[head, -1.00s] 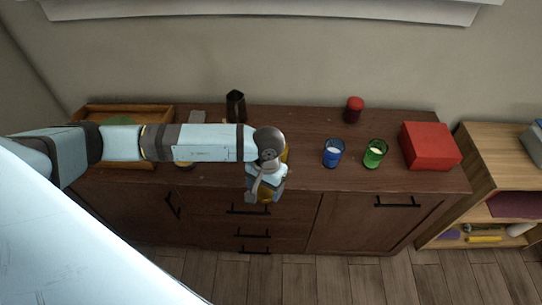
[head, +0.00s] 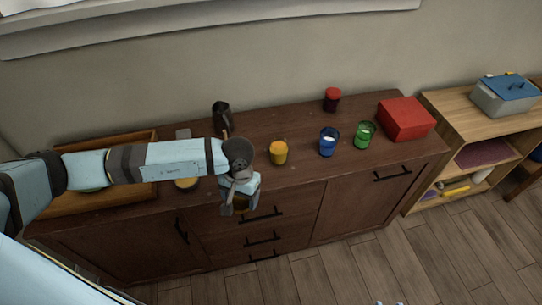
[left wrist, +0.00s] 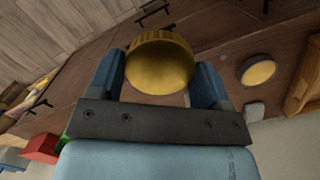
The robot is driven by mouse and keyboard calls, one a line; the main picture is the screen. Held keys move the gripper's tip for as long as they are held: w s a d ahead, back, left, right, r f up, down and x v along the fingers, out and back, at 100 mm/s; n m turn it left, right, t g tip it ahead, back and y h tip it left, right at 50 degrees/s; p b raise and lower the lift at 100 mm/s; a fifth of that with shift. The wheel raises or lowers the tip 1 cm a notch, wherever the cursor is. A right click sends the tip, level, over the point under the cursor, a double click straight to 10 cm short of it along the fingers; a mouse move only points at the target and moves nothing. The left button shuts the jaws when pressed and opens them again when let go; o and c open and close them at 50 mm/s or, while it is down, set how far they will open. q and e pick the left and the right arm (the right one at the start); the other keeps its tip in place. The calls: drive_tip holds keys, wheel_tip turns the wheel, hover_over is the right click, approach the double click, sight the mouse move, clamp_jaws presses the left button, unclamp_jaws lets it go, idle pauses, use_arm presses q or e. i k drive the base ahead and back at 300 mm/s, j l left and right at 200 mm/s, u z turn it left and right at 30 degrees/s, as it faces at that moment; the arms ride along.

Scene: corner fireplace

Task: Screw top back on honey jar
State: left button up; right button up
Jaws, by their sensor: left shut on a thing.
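My left gripper (head: 240,200) is shut on a round golden lid-like piece with a ribbed rim, which shows large between the fingers in the left wrist view (left wrist: 160,62). I hold it at the front edge of the cabinet, above the drawers. In the head view my gripper hides most of it. A yellow-orange jar (head: 279,152), seemingly the honey jar, stands upright on the cabinet top, right of my gripper and apart from it. My right gripper is not in view.
On the dark cabinet top (head: 300,178) stand a blue candle glass (head: 328,143), a green one (head: 364,136), a red-lidded jar (head: 332,99), a red box (head: 406,119) and a dark pot (head: 221,115). A flat yellow disc (head: 187,184) lies near a wooden tray (head: 150,140).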

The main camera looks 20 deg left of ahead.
sight(279, 148)
drive_tip(key=k+j+z, duration=0.1)
drive_tip(key=j, duration=0.35)
drive_tip(key=k+j+z, duration=0.1)
drive_tip(key=j, duration=0.4)
drive_tip(key=k+j+z, duration=0.1)
drive_tip(key=j, duration=0.35)
